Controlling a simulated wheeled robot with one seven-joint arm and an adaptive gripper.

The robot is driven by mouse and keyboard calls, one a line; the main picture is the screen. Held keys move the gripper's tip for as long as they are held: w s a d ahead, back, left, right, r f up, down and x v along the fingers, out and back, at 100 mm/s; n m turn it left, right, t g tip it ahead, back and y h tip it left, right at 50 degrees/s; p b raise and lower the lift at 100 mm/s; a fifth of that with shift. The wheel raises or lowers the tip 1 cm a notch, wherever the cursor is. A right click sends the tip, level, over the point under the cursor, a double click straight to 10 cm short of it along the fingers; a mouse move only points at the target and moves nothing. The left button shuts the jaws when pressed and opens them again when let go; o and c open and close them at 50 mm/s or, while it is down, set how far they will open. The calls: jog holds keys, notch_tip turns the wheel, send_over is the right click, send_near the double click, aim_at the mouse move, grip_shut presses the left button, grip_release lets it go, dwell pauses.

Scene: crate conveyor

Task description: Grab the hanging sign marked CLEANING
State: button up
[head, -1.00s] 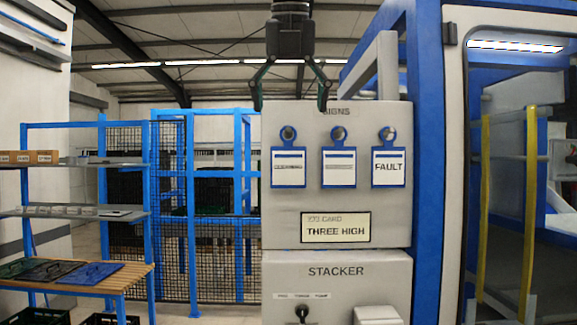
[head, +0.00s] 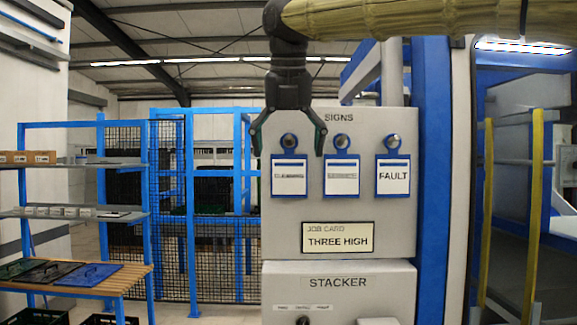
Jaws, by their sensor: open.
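Three blue-framed signs hang from round pegs on the grey SIGNS panel (head: 300,235). The left sign (head: 289,178) and the middle sign (head: 341,178) carry small lettering too blurred to read. The right sign (head: 393,178) reads FAULT. I cannot tell from the print which one is marked CLEANING. My gripper (head: 288,150) points down with its two fingers spread. Its fingertips are on either side of the left sign's top ring in the picture. It is empty, and how far it is from the panel is unclear.
A job card (head: 338,239) reading THREE HIGH is below the signs. The STACKER box (head: 338,290) is beneath. A blue post (head: 433,180) and a glazed enclosure stand at the right. A blue shelf rack (head: 85,213) and mesh fence (head: 220,230) are at the left.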

aim_at(290, 158)
jog(key=w, duration=0.1)
jog(key=w+f, duration=0.1)
jog(key=shift+w+f+p, duration=0.3)
jog(key=shift+w, duration=0.1)
jog(key=shift+d+f, duration=0.15)
jog(key=shift+f, duration=0.2)
jog(key=shift+s+f+p, duration=0.15)
jog(key=shift+s+p, duration=0.2)
jog(key=shift+s, duration=0.55)
jog(key=shift+w+d+f, duration=0.1)
jog(key=shift+w+f, duration=0.3)
jog(key=shift+w, duration=0.2)
jog(key=shift+s+r, duration=0.1)
jog(key=shift+s, duration=0.1)
jog(key=c, duration=1.1)
